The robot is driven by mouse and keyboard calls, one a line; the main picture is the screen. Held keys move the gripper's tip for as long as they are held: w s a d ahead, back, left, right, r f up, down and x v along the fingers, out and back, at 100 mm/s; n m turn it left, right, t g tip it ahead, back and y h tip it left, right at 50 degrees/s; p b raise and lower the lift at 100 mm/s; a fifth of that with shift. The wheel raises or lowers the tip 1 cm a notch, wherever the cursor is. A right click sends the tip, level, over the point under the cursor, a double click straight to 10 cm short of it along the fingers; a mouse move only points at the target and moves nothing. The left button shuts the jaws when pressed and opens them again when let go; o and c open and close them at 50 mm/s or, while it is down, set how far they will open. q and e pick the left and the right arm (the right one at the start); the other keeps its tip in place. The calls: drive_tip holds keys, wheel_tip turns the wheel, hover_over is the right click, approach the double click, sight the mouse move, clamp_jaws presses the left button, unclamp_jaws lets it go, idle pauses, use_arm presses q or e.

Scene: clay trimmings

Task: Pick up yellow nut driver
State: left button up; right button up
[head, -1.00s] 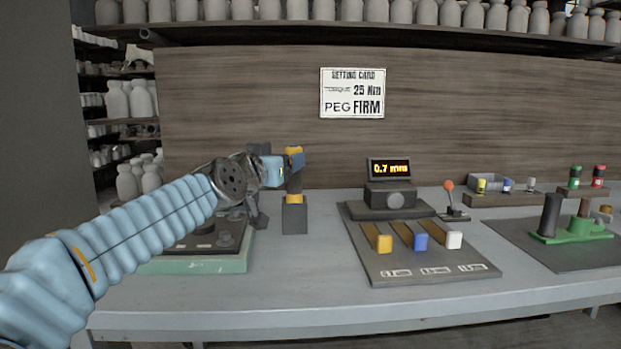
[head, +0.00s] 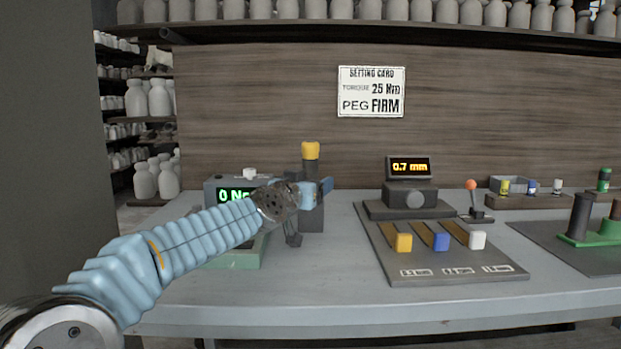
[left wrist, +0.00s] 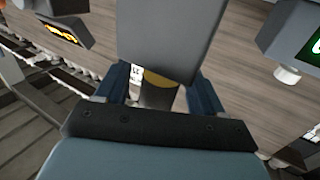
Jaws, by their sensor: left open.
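The yellow nut driver (head: 310,151) stands upright at the back left of the bench, its yellow top showing above my left gripper. Its lower part goes into a grey block (head: 311,222). My left gripper (head: 324,190) is at the driver's middle and hides part of it. In the left wrist view, the open fingers (left wrist: 160,88) lie on either side of the driver's dark shaft (left wrist: 158,97), with a yellow band (left wrist: 160,79) beside the large grey block (left wrist: 172,38). I cannot tell whether either finger touches it. My right gripper is not in view.
A green-lit torque display (head: 236,194) stands behind my left forearm. To the right are a gauge reading 0.7 mm (head: 408,167), a dark board (head: 455,269) with yellow, blue and white sliders, and a red-topped lever (head: 471,186). The front bench strip is clear.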

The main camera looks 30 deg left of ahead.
use_arm(q)
drive_tip(key=shift+w, duration=0.75)
clamp_jaws()
drive_tip(key=shift+r, duration=0.1)
drive_tip(key=shift+r, duration=0.1)
